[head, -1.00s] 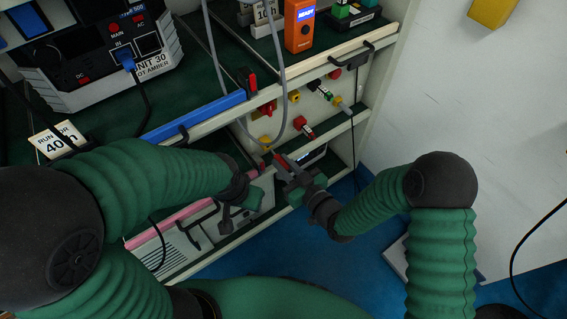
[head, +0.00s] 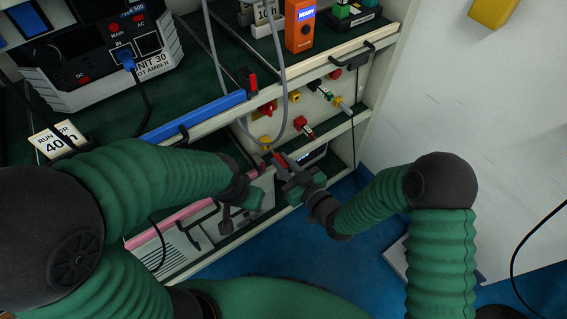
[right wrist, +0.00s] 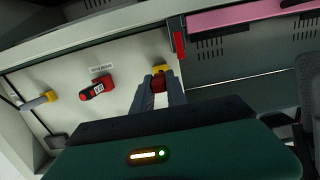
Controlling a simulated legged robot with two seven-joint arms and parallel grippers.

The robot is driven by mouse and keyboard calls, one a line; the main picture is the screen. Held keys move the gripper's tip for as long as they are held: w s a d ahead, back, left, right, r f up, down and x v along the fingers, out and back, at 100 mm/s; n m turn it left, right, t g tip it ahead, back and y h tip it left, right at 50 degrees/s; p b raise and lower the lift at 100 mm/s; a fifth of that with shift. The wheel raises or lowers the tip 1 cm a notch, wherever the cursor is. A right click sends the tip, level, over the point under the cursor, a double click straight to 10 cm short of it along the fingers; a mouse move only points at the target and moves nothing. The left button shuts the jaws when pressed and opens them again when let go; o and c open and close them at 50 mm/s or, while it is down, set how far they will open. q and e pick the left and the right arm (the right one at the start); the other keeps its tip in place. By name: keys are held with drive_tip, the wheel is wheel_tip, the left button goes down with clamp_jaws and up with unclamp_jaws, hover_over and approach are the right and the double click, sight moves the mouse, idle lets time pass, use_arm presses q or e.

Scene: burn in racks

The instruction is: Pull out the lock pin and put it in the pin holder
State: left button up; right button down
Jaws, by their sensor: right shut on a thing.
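My right gripper (right wrist: 158,98) is shut on the red knob of the lock pin (right wrist: 158,84) in the right wrist view. A yellow block (right wrist: 160,70) sits right behind the knob on the pale panel; whether the pin's shaft is inside it is hidden. In the head view my right gripper (head: 279,164) is at the lower rack bay, close to the panel, with the red knob (head: 280,158) at its fingertips. I cannot pick out the pin holder for sure; a yellow ring (head: 294,96) is on the panel. My left gripper (head: 240,208) hangs left of the right one, its opening unclear.
A red switch with a white tag (right wrist: 97,88) is beside the gripper on the panel. A yellow-ended grey connector (right wrist: 42,100) is farther left. A pink-edged unit (right wrist: 240,17) fills the neighbouring bay. Grey cables (head: 283,70) hang before the rack.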

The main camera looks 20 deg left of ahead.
sight(275, 155)
drive_tip(key=shift+r+b+x, duration=0.1)
drive_tip(key=shift+b+x, duration=0.1)
drive_tip(key=shift+x, duration=0.6)
drive_tip(key=shift+r+b+x, duration=0.15)
drive_tip(key=shift+x, duration=0.6)
drive_tip(key=c, duration=1.3)
unclamp_jaws()
drive_tip(key=shift+o, duration=0.2)
drive_tip(key=p+v, duration=0.3)
drive_tip(key=v, duration=1.3)
drive_tip(key=shift+s+d+p, duration=0.25)
drive_tip(key=shift+d+p, duration=0.1)
